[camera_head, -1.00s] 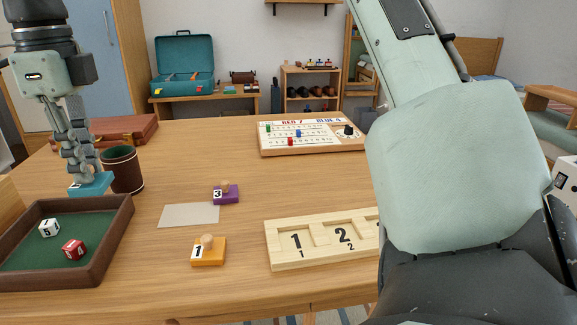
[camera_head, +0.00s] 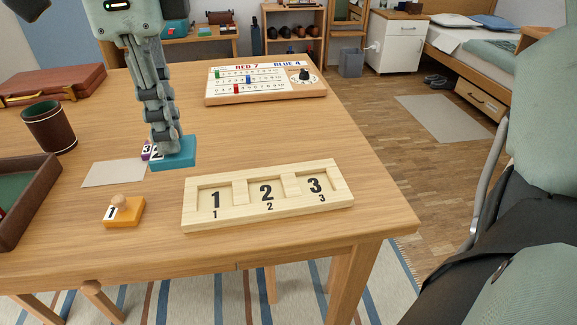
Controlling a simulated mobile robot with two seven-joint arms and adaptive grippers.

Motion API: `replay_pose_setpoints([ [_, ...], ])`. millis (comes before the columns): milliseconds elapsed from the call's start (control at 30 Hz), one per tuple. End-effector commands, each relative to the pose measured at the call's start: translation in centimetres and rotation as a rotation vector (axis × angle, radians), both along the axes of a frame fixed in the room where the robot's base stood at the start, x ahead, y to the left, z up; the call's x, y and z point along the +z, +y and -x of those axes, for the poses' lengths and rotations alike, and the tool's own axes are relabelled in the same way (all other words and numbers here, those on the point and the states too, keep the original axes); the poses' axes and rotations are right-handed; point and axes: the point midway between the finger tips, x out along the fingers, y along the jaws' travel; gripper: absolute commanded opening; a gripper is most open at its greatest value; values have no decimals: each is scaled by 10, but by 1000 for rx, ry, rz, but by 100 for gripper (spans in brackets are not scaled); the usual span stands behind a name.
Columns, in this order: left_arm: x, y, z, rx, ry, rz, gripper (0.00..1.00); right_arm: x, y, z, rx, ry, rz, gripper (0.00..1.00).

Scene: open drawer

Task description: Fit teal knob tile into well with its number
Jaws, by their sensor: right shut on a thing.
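The teal knob tile (camera_head: 176,154) is in my right gripper (camera_head: 170,142), which comes down from the top left and is shut on its knob. The tile is level, its white label mostly hidden by the fingers; it seems to read 2. It appears just above the table, left of the wooden board (camera_head: 293,207). The board has wells 1 (camera_head: 215,200), 2 (camera_head: 267,193) and 3 (camera_head: 315,185), all empty. The purple tile (camera_head: 146,153), labelled 3, is mostly hidden behind the teal tile and gripper. The orange tile (camera_head: 124,213), labelled 1, lies on the table. My left gripper is not in view.
A grey mat (camera_head: 112,174) lies left of the teal tile. A dark cup (camera_head: 50,128) and a dice tray (camera_head: 30,205) stand at the left. A scoreboard (camera_head: 265,83) stands behind the board. The tabletop (camera_head: 285,135) between scoreboard and board is clear.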

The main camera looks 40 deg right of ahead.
Motion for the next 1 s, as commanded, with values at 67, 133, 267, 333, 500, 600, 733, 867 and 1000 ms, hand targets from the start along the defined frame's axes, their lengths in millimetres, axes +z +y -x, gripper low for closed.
replay_pose_setpoints([
  [67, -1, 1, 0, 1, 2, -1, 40, -6, -11, 3, -2, 2, -1, 0],
  [133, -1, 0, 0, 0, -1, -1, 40, -15, -24, 7, -3, 2, -4, 0],
  [267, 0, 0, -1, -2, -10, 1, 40, -33, -53, 15, -3, 4, -7, 0],
  [333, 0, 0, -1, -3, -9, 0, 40, -43, -69, 19, -2, 3, -7, 0],
  [500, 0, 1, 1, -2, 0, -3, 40, -60, -98, 25, -1, 1, -5, 0],
  [600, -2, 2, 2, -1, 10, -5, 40, -66, -107, 27, -1, 1, -3, 0],
  [733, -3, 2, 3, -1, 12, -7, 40, -76, -110, 29, 1, 3, -1, 0],
  [867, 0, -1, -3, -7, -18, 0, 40, -97, -110, 29, -1, 5, -1, 0],
  [1000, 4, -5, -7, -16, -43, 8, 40, -108, -110, 29, 0, 2, 0, 0],
])
